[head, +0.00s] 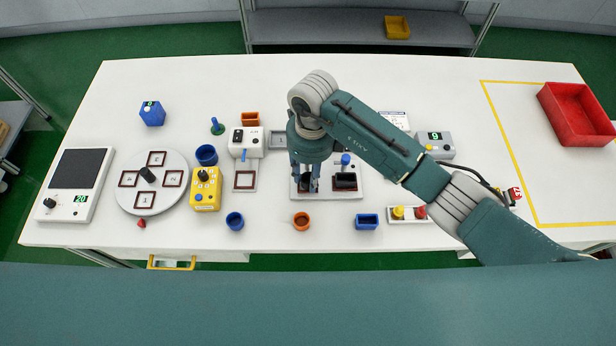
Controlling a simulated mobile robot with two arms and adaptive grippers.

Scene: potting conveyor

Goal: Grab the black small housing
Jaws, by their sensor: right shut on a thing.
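My right gripper (305,186) points straight down over the left spot of a white two-place fixture (326,195). Its fingers are shut on a small black housing (304,180), which is mostly hidden between them. I cannot tell whether the housing still touches the fixture. A second, wider black housing (345,181) sits in the right spot of the same fixture, beside the gripper. My left gripper is not in view.
A blue knob (346,159) stands just behind the right spot. An orange round cup (301,221) and a blue box (367,222) stand in front. A yellow control box (206,189) and round turntable (128,200) are left. A red bin (577,115) is far right.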

